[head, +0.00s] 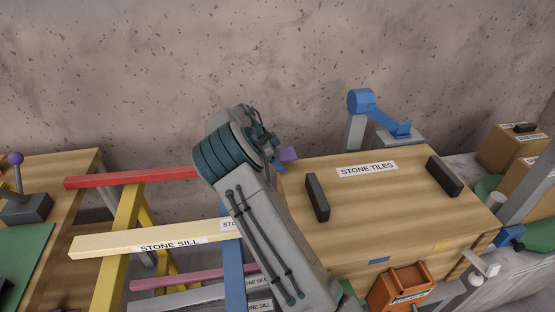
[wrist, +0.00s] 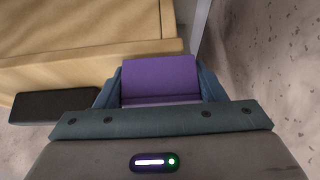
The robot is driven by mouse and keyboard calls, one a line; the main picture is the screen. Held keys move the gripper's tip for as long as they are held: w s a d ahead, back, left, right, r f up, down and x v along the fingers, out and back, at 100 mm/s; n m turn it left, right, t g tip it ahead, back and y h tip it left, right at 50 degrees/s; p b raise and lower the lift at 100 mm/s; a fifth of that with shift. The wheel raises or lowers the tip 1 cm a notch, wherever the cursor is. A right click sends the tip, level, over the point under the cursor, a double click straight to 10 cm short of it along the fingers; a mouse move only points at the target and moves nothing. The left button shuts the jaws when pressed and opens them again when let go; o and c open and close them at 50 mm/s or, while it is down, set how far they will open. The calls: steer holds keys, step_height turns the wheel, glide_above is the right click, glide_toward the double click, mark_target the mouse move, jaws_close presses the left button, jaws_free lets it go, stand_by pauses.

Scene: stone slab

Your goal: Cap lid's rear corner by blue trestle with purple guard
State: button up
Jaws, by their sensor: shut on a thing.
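The purple guard (head: 288,154) shows in the head view as a small patch beside my gripper (head: 277,155), at the rear left corner of the lid (head: 385,205). The lid is wooden, labelled STONE TILES, with two black handles. In the wrist view the purple guard (wrist: 160,80) sits between the fingers of my gripper (wrist: 160,92), which is shut on it. The wooden lid edge (wrist: 90,55) lies just beyond it; I cannot tell whether they touch. The blue trestle (head: 233,265) stands left of the lid, partly hidden by my arm.
A blue clamp-like device (head: 365,103) stands behind the lid. Red (head: 130,178) and cream bars (head: 150,240) lie across a yellow trestle (head: 120,230) at left. An orange box (head: 400,288) is at the lid's front. The speckled wall (head: 300,60) is close behind.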

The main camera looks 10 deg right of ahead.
steer(key=shift+f, duration=0.15)
steer(key=o, duration=1.1)
steer(key=shift+c, duration=0.2)
steer(key=v, duration=1.3)
steer(key=s+d+r+n+y, duration=0.3)
steer(key=s+d+r, duration=0.2)
steer(key=s+d, duration=0.1)
steer(key=s+n+t+y, duration=0.1)
steer(key=s+n, duration=0.6)
steer(key=s, duration=0.9)
steer(key=s+r+n+t+y, duration=0.1)
steer(key=s+n, duration=0.6)
steer(key=s, duration=1)
steer(key=shift+s+d+n+t+y+p, duration=0.25)
steer(key=shift+d+n+t+y+p, duration=0.15)
steer(key=shift+y, duration=0.3)
